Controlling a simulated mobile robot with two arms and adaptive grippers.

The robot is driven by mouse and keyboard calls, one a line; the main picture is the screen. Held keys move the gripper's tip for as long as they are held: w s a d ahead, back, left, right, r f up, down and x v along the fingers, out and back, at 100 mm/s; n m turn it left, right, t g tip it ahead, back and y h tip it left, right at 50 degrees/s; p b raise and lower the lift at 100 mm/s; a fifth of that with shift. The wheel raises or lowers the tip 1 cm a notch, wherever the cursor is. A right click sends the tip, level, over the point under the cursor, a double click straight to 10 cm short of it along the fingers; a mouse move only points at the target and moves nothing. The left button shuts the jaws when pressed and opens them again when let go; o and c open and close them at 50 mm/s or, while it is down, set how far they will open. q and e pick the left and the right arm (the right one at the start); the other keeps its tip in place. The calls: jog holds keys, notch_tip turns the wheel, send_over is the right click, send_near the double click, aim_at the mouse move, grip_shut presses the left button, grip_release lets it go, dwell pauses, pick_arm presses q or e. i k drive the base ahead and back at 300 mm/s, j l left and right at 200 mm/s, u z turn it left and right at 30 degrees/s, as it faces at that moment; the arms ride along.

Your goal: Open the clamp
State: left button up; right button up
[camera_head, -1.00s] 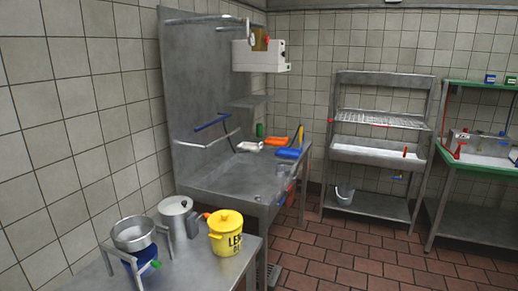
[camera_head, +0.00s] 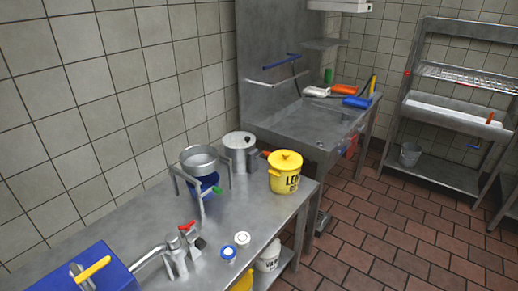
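I cannot tell for sure which thing is the clamp. A metal bowl (camera_head: 199,159) sits in a stand above a blue base (camera_head: 205,186) with a green knob (camera_head: 218,191). A lidded metal pot (camera_head: 240,154) and a yellow lidded pot (camera_head: 285,175) with dark lettering stand to its right. Neither of my grippers is in view.
A blue box (camera_head: 105,272) with a yellow handle is at the lower left. Two small round lids (camera_head: 235,246) lie near the table's front edge. A steel sink bench (camera_head: 318,124) and a shelf rack (camera_head: 440,110) stand beyond. The tiled floor (camera_head: 380,230) at right is clear.

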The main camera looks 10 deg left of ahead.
aim_at(195, 241)
jog(key=u, duration=0.95)
